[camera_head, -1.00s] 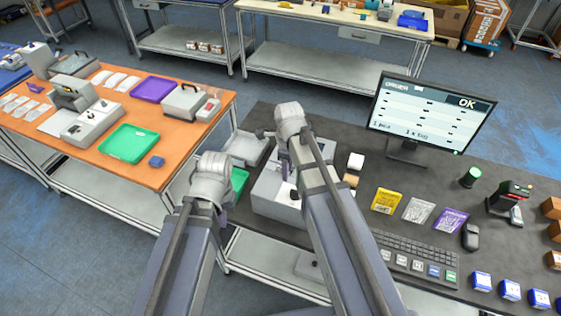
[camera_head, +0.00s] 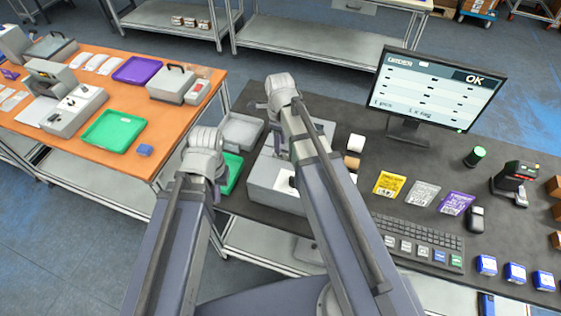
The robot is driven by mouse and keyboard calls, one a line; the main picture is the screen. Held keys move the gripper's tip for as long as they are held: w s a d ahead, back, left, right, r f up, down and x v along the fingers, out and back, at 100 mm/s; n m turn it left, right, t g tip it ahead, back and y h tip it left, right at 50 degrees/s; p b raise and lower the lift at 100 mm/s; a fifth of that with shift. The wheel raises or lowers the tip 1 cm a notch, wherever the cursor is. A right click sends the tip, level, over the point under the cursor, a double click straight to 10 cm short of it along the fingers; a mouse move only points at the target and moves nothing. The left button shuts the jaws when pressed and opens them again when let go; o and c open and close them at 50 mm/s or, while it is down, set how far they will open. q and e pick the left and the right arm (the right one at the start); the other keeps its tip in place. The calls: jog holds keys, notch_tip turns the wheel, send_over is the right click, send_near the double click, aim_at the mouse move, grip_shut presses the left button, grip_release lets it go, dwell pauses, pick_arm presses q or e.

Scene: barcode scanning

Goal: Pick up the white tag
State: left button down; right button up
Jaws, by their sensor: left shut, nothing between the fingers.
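A flat white tag (camera_head: 423,193) with printed marks lies on the dark desk, between a yellow packet (camera_head: 389,184) and a purple packet (camera_head: 456,204). My left arm ends over the gap between the orange table and the desk. Its gripper (camera_head: 217,190) is small and partly covered by the wrist; it is shut and empty, well left of the tag. My right arm reaches over the grey box on the desk, left of the tag. Its fingers are hidden behind the arm.
A keyboard (camera_head: 417,238) and a black handheld device (camera_head: 476,218) lie in front of the tag. A monitor (camera_head: 437,88) stands behind. A scanner on a stand (camera_head: 513,182) and blue boxes (camera_head: 515,273) are at right. A grey box (camera_head: 270,184) is under my right arm.

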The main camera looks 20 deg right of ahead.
aim_at(281, 159)
jog(key=shift+s+f, duration=0.1)
jog(key=f+b, duration=0.5)
jog(key=shift+w+d, duration=0.2)
jog(key=shift+w, duration=0.1)
grip_shut()
dwell(0.4)
